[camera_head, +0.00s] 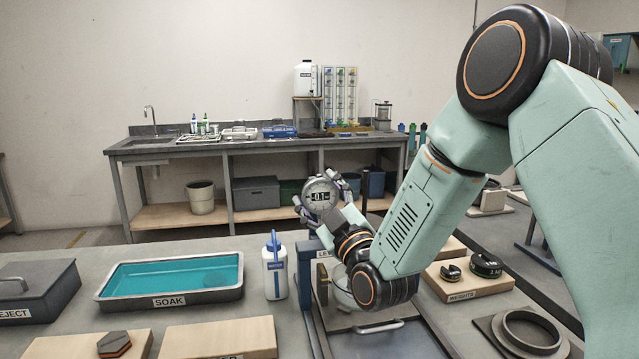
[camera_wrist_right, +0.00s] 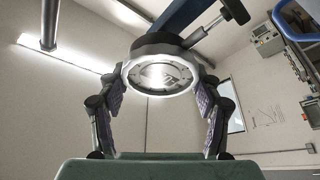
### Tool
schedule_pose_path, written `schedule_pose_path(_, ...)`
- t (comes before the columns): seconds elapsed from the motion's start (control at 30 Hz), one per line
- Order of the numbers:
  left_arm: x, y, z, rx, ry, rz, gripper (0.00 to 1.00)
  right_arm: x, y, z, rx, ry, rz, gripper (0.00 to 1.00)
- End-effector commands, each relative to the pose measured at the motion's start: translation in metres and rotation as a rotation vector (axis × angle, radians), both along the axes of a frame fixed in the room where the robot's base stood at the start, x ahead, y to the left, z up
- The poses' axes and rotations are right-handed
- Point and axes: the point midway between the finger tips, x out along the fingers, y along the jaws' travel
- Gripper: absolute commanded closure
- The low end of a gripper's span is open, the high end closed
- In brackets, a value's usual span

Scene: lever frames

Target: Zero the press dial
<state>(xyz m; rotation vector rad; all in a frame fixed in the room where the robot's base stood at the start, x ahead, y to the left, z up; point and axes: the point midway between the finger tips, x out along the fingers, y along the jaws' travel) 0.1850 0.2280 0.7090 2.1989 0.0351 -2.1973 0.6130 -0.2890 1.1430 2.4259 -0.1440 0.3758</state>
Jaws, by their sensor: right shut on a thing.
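The press dial (camera_head: 321,193) is a round grey gauge with a dark display that seems to read -0.1, facing me above the press frame (camera_head: 306,275). My right gripper (camera_head: 322,200) is shut on the dial, with one finger at its left side and one at its upper right. In the right wrist view the dial's ring (camera_wrist_right: 160,75) shows between the two padded fingers of the gripper (camera_wrist_right: 160,92). My right arm hides much of the press. My left gripper is not in view.
A teal SOAK tray (camera_head: 170,300) and a white bottle (camera_head: 275,270) stand left of the press. A WEIGHTS board (camera_head: 462,295) and a dark ring (camera_head: 525,330) lie at the right. A grey REJECT box (camera_head: 38,285) is at the far left.

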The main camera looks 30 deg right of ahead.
Motion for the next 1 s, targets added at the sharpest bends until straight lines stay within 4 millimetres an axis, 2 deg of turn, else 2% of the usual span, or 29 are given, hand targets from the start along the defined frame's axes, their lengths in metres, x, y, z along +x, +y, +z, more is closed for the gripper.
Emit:
schedule_pose_path(0.1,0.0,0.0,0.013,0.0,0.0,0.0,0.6,0.0,-0.001,0.002,-0.087,0.026,-0.002,0.67)
schedule_pose_path(0.4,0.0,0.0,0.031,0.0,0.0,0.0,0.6,0.001,0.0,0.0,-0.256,0.069,-0.003,0.67)
schedule_pose_path(1.0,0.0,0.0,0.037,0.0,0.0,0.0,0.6,0.001,0.001,-0.002,-0.333,0.086,-0.003,0.67)
